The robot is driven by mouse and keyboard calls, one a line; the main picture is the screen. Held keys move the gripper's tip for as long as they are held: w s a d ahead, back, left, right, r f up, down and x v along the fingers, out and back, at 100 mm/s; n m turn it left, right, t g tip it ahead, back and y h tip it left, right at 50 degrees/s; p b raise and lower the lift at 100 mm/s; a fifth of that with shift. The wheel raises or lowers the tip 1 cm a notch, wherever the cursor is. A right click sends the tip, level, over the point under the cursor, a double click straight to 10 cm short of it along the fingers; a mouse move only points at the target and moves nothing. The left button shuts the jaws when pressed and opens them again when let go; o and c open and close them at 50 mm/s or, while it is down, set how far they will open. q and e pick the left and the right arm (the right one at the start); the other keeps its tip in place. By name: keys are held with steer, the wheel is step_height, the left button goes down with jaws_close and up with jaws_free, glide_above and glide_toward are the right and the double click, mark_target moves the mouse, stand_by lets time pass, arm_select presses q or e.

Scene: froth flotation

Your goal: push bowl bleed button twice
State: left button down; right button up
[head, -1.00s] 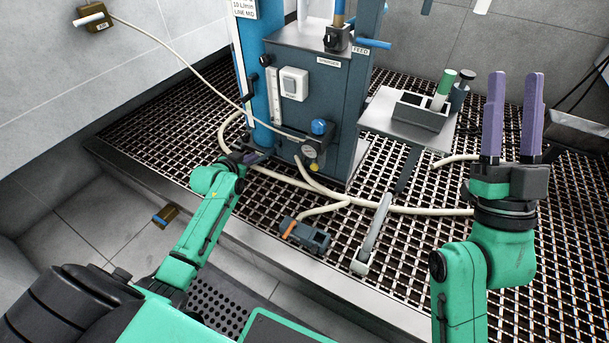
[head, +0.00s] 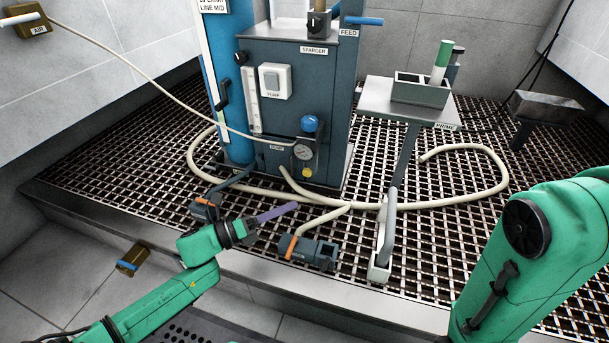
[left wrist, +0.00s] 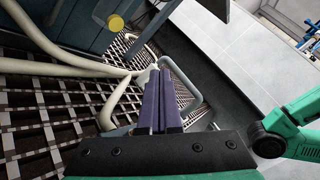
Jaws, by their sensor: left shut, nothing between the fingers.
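A small yellow button (head: 306,172) sits under the round pressure gauge (head: 302,152) on the front of the blue-grey cabinet, below a blue knob (head: 309,123). I take it for the bowl bleed button. It shows again as a yellow disc in the left wrist view (left wrist: 115,22). My left gripper (head: 294,207) is shut and empty, its purple fingers together. It is in front of and below the button, apart from it, pointing right. The closed fingers also show in the left wrist view (left wrist: 159,75). My right gripper is out of view; only its green arm shows.
Cream hoses (head: 330,202) loop over the grating around the cabinet. A grey valve block with an orange handle (head: 310,250) lies close to my left fingers. A metal stand (head: 385,235) is to the right. A small table (head: 400,112) holds a tray.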

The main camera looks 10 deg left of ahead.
mark_target(307, 172)
arm_select(q)
steer(key=shift+w, duration=0.1)
steer(key=w+b, duration=0.5)
steer(key=w, duration=0.3)
steer(key=shift+w+d+b, duration=0.25)
steer(key=shift+w+b, duration=0.1)
stand_by(1.5)
steer(key=shift+w+b, duration=0.3)
steer(key=shift+w, duration=0.15)
